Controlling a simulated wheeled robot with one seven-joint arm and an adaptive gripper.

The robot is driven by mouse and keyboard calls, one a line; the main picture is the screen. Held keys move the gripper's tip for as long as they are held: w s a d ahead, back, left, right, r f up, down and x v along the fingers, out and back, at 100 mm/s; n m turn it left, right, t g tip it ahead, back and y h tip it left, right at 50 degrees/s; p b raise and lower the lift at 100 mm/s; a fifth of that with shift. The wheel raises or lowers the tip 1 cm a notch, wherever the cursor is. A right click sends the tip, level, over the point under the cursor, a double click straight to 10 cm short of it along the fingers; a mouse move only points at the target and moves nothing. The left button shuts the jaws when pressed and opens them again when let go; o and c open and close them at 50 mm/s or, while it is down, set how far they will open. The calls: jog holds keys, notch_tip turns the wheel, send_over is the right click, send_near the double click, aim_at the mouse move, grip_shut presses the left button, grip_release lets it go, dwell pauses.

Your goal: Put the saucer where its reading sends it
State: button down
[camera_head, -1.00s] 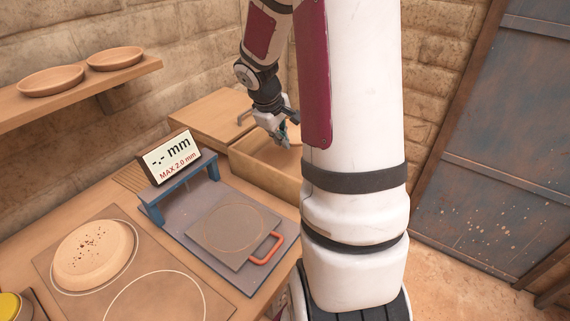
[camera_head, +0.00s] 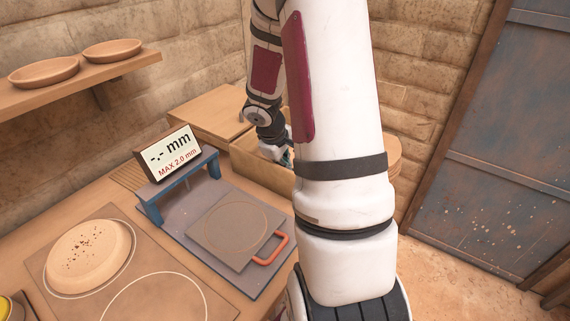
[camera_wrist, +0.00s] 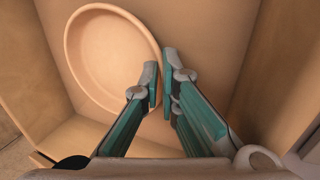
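A plain clay saucer (camera_wrist: 112,58) is inside an open wooden box in the wrist view, its right rim running between my fingertips. My gripper (camera_wrist: 161,82) reaches down into the box with its fingers close together, one on each side of that rim, and appears shut on it. In the head view my gripper (camera_head: 283,155) is partly hidden by the box wall, and the saucer there is hidden. The gauge display (camera_head: 168,155) reads "-.- mm" with "MAX 2.0 mm" below. The gauge plate (camera_head: 232,225) is empty.
Two dishes sit on the wall shelf (camera_head: 120,68). The open box (camera_head: 262,172) stands behind the gauge, beside a lidded box (camera_head: 208,112). An orange handle (camera_head: 270,250) juts from the plate.

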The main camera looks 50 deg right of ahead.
jog(key=shift+f, duration=0.1)
jog(key=c, duration=2.1)
grip_release()
jog(key=s+a+f+p+v, duration=0.1)
jog(key=a+p+v, duration=0.2)
jog(key=v, duration=1.9)
jog(key=s+a+r+t+y, duration=0.1)
jog(key=s+a+r, duration=0.1)
jog(key=s+a, duration=0.2)
jog(key=s+a+r+t+y, duration=0.1)
jog(key=s+a+r+y, duration=0.1)
jog(key=s+a, duration=0.3)
jog(key=s+a+r+t+y, duration=0.1)
jog(key=s+a, duration=0.4)
jog(key=a, duration=0.6)
jog(key=shift+a+r+m+t, duration=0.2)
jog(key=shift+r+m+t, duration=0.25)
jog(key=shift+r, duration=0.5)
